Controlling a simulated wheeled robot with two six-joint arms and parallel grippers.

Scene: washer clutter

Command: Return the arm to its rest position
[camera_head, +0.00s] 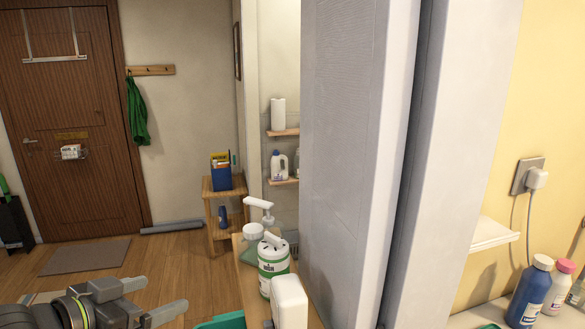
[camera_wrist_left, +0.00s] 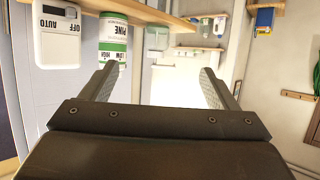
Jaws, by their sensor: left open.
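My left gripper (camera_head: 160,298) comes in from the lower left of the head view, its two grey fingers spread with nothing between them. It is in front of and to the left of a narrow wooden shelf that carries bottles. In the left wrist view the same gripper (camera_wrist_left: 160,85) shows two fingers wide apart and empty. My right gripper is not in either view.
A white-and-green container (camera_head: 272,262), a white box (camera_head: 289,303) and a pump bottle stand on the shelf right of my gripper. A small wooden stand (camera_head: 224,205) is farther back. Open floor (camera_head: 175,262) lies ahead.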

